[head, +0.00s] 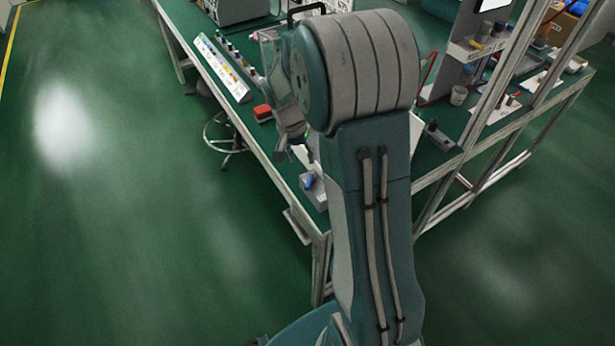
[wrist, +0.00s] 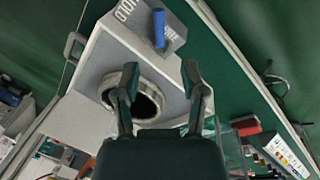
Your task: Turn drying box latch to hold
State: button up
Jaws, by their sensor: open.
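A blue latch handle (wrist: 158,28) stands on a grey block with dark lettering (wrist: 172,42) at the top of the wrist view; I cannot read the lettering surely. In the head view the blue handle (head: 309,181) is small, near the bench's front corner. A pale grey body (wrist: 98,62), which looks like the drying box, lies below it, with a round dark opening in a grey ring (wrist: 109,90). My gripper (wrist: 160,78) is open and empty, its fingertips short of the handle in the picture. In the head view my gripper (head: 288,150) is partly hidden by my arm.
The green bench (head: 213,92) holds a red block (head: 262,112) and a strip of coloured samples (head: 222,68). A stool (head: 225,140) stands under its left edge. A metal frame (head: 500,85) rises at right. The floor at left is clear.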

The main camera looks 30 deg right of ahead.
aim_at(310, 182)
jog(key=f, duration=0.5)
jog(key=s+d+f, duration=0.1)
jog(key=f, duration=0.2)
jog(key=shift+d+f, duration=0.1)
jog(key=shift+c, duration=0.3)
